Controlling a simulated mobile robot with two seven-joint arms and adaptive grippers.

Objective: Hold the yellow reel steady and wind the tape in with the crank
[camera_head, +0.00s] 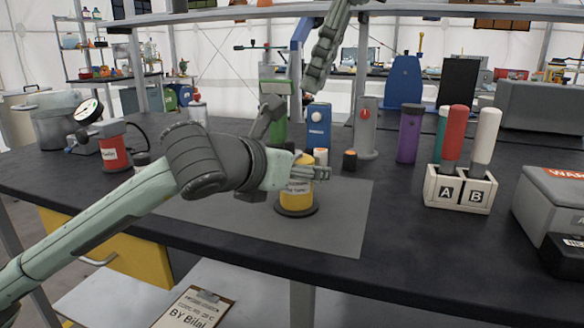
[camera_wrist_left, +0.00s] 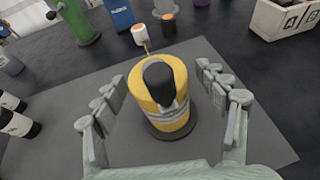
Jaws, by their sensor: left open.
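The yellow reel (camera_head: 297,198) stands upright on a dark round base on the grey mat, with a printed label on its side. In the left wrist view the reel (camera_wrist_left: 150,97) has a black part (camera_wrist_left: 159,76) on top, and a thin brass-coloured piece shows at its far edge. I cannot tell which is the crank. My left gripper (camera_wrist_left: 165,108) is open, its fingers on either side of the reel with gaps visible. In the head view it partly hides the reel's top. My right gripper (camera_head: 319,66) is raised above the back of the bench, away from the reel; its jaw state is unclear.
The grey mat (camera_head: 345,225) has free room right of the reel. Behind it stand small orange-topped jars (camera_head: 350,160), a blue box (camera_head: 318,128) and a grey post with a red knob (camera_head: 367,135). A white A/B holder (camera_head: 460,190) with markers is right; a red canister (camera_head: 114,152) is left.

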